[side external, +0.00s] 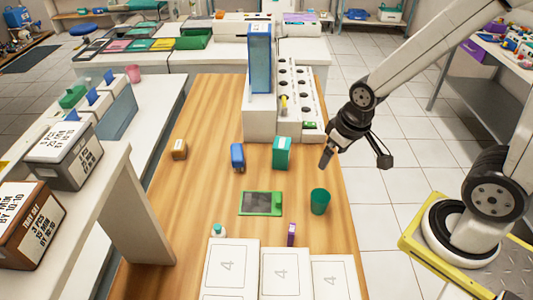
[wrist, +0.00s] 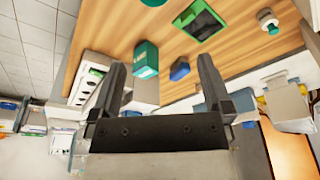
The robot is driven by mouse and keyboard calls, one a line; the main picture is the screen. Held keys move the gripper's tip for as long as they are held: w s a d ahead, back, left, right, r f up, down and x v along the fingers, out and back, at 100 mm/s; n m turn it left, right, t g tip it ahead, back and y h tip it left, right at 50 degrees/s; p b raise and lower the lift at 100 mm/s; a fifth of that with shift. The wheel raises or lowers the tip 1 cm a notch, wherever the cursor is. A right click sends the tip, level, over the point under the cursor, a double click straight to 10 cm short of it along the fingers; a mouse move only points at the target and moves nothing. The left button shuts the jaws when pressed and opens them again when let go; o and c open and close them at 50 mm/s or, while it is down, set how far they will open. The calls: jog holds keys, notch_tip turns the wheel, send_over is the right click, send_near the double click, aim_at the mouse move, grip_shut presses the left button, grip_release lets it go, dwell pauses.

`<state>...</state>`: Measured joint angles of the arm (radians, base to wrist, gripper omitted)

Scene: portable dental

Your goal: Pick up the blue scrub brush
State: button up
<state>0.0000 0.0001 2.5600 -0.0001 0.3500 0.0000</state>
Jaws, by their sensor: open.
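A small blue object (side external: 237,157), which looks like the blue scrub brush, rests on the wooden table near its middle, left of a teal-green box. It also shows in the wrist view (wrist: 180,69), between my finger tips in the picture but farther off. My gripper (side external: 325,160) is in the air at the right of the table, to the right of the green box and well away from the brush. In the wrist view my two fingers (wrist: 160,64) are spread apart with nothing between them.
The teal-green box (side external: 281,152) stands between brush and gripper. A white rack (side external: 295,95) stands behind. A green cup (side external: 320,202), a green-edged dark panel (side external: 261,203) and a brown block (side external: 180,149) are nearby. White numbered boxes (side external: 280,273) line the front. Bare wood surrounds the brush's left side.

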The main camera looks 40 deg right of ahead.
jog(key=w+d+f+n+h, duration=0.1)
jog(key=w+f+n+h, duration=0.2)
jog(key=w+n+h, duration=0.5)
jog(key=w+d+f+n+h, duration=0.2)
jog(key=w+f+n+h, duration=0.15)
jog(key=w+n, duration=0.45)
jog(key=w+a+f+n+t+y, duration=0.1)
jog(key=w+a+f+n+t, duration=0.3)
jog(key=w+a+n+t, duration=0.4)
jog(key=a+n+t, duration=0.3)
jog(key=n+t, duration=0.1)
jog(key=n, duration=0.1)
jog(key=shift+w+a, duration=0.25)
jog(key=shift+w, duration=0.05)
jog(key=shift+f, duration=0.1)
